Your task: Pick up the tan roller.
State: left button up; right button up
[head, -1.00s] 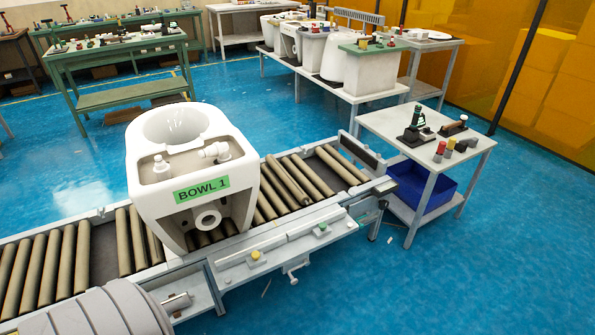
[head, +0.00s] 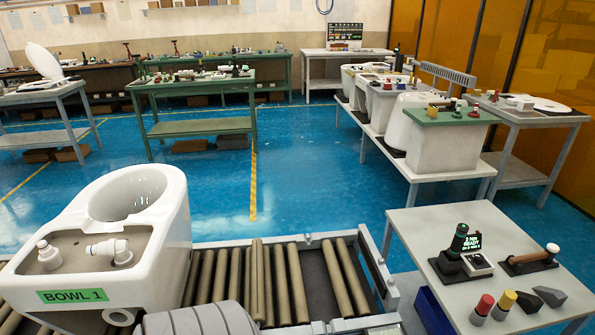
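Tan rollers lie across the conveyor (head: 333,328) at the bottom of the head view. One tan roller (head: 257,280), right of the toilet bowl, stands out a little from its neighbours and seems to lie on top of them. Other tan rollers (head: 347,277) are to its right, with dark gaps between some of them. The white toilet bowl (head: 165,222), with a green "BOWL 1" label, stands on the conveyor at left and hides the rollers under it. Neither of my grippers is in view. A grey rounded part, likely my arm, covers the conveyor's near edge.
A grey side table (head: 425,225) at right holds a dark green-screen device (head: 458,245), a brown-handled tool (head: 528,259), red (head: 483,308) and yellow (head: 504,304) capped pieces and dark wedges. A blue bin (head: 432,312) is below it. Blue floor behind the conveyor is clear.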

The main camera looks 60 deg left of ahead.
aim_at(258, 307)
jog(key=i, duration=1.1)
jog(key=u, duration=4.15)
